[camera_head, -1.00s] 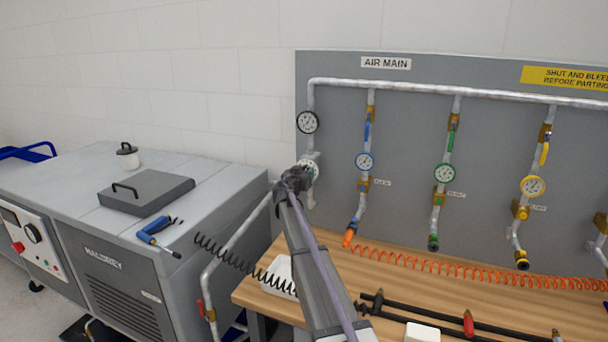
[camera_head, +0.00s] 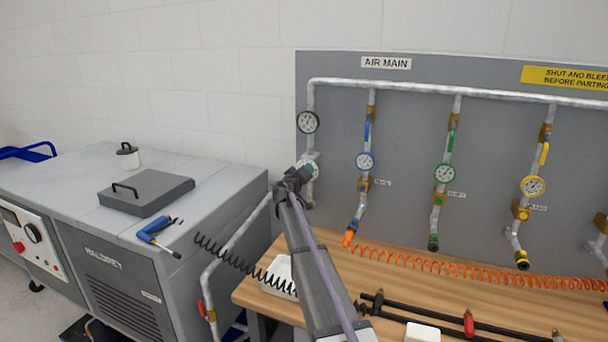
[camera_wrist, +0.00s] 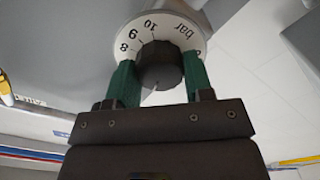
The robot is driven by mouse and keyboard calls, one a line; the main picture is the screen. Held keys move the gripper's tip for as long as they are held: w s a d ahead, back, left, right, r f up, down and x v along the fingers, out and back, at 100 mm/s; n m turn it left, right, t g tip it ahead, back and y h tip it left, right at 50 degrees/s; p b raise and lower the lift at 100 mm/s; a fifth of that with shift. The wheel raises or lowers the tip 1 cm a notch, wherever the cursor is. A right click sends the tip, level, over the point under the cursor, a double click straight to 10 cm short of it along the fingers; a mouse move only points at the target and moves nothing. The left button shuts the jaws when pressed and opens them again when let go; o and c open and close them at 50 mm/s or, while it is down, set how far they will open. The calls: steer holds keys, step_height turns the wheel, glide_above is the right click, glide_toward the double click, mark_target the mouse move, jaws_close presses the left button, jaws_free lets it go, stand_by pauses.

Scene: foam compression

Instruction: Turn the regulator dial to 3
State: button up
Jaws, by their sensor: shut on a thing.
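The regulator dial is a black knob (camera_wrist: 160,66) in front of a white scale plate (camera_wrist: 172,26). In the wrist view the plate reads 8, 9, 10 and "bar"; its lower part is hidden behind the knob and my gripper. My gripper (camera_wrist: 158,84) has its green fingers on both sides of the knob and is shut on it. In the head view my gripper (camera_head: 300,174) is at the white regulator face (camera_head: 311,166), below the upper gauge on the left pipe, and covers much of it. The knob's pointer cannot be made out.
A grey machine (camera_head: 110,240) stands left.

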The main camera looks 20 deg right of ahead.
steer(key=shift+n, duration=3.8)
steer(key=o, duration=0.9)
steer(key=shift+a, duration=0.1)
steer(key=v, duration=1)
steer(key=shift+s+a, duration=0.25)
